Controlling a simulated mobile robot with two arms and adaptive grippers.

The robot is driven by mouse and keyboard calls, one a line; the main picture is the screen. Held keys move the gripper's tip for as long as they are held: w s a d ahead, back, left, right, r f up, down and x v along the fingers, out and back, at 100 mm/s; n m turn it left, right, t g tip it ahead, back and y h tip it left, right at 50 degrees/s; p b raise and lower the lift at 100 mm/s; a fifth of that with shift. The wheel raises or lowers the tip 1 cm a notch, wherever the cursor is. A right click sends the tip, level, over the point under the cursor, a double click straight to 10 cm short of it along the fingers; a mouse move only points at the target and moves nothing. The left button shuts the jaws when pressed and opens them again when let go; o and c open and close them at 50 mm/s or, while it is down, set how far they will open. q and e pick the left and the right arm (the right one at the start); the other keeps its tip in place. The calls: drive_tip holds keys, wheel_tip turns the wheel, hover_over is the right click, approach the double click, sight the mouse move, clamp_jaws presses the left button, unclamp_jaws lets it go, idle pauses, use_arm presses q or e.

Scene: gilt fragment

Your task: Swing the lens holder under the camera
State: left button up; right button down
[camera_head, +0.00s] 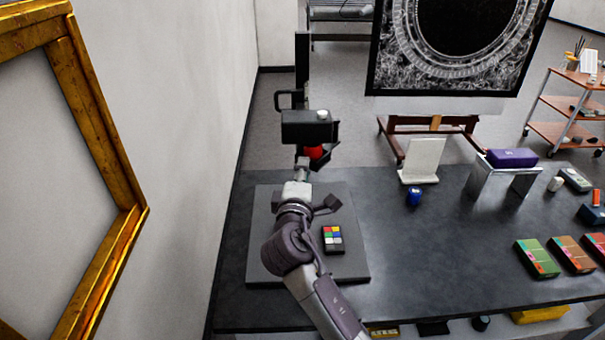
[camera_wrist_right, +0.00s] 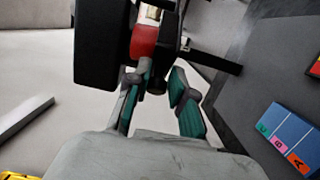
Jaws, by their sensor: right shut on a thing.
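The black camera (camera_head: 307,125) sits on an upright black column (camera_head: 302,70) above a grey baseboard (camera_head: 263,235). A red cylindrical part (camera_head: 314,152) shows just below the camera; it seems to belong to the lens holder. In the right wrist view this red part (camera_wrist_right: 146,40) is close ahead, beside the big black camera body (camera_wrist_right: 100,45). My right gripper (camera_head: 303,166) reaches up to it from the front. In the wrist view its teal-padded fingers (camera_wrist_right: 160,82) are shut on a small dark piece of the lens holder (camera_wrist_right: 157,80). The exact contact is partly hidden. My left gripper is out of view.
A colour chart (camera_head: 333,238) lies on the baseboard right of my forearm. A white panel (camera_head: 422,161), a blue jar (camera_head: 414,196) and a metal stand (camera_head: 502,180) are farther right on the dark table (camera_head: 440,260). A gilt frame (camera_head: 128,215) is at left.

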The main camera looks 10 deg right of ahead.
drive_tip(key=shift+d, duration=0.1)
drive_tip(key=c, duration=1.1)
unclamp_jaws()
drive_tip(key=shift+c, duration=0.2)
drive_tip(key=shift+o, duration=0.6)
drive_tip(key=shift+w+d+f, duration=0.1)
drive_tip(key=shift+w, duration=0.1)
drive_tip(key=shift+s, duration=0.1)
drive_tip(key=v, duration=1.1)
drive_tip(key=shift+s, duration=0.4)
drive_tip(key=shift+c, duration=0.2)
